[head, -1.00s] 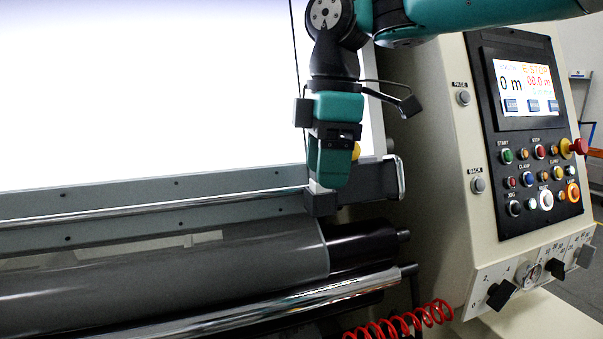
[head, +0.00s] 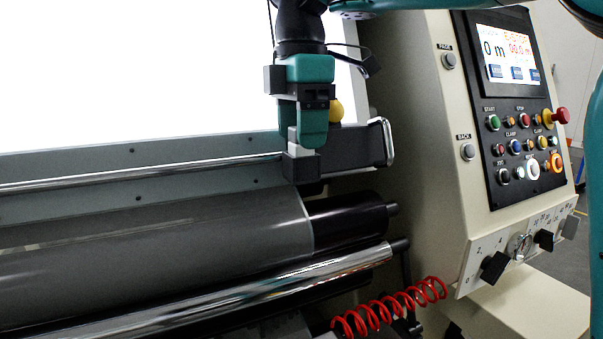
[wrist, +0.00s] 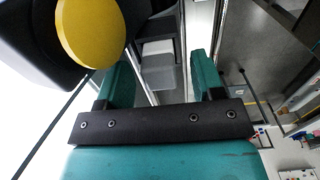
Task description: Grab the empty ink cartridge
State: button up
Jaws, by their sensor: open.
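A small block, dark grey with a pale top, appears to be the ink cartridge (head: 302,167). It sits at the right end of the grey rail above the rollers. In the wrist view the cartridge (wrist: 157,74) shows between my two teal fingers, beyond their tips or level with them; I cannot tell which. My gripper (head: 306,146) points down right at the cartridge's top, and the near finger covers part of it. The gripper (wrist: 160,66) is open, with a gap on both sides of the cartridge. No grip on it shows.
A black end block with a yellow knob (head: 336,111) stands close beside my gripper. The bright backlit panel (head: 130,70) is behind, the rollers (head: 150,245) in front. A control console (head: 510,120) stands right, with a red coiled cable (head: 390,306) below.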

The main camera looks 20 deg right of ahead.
jog(key=shift+f, duration=0.5)
jog(key=shift+r, duration=0.1)
jog(key=c, duration=1)
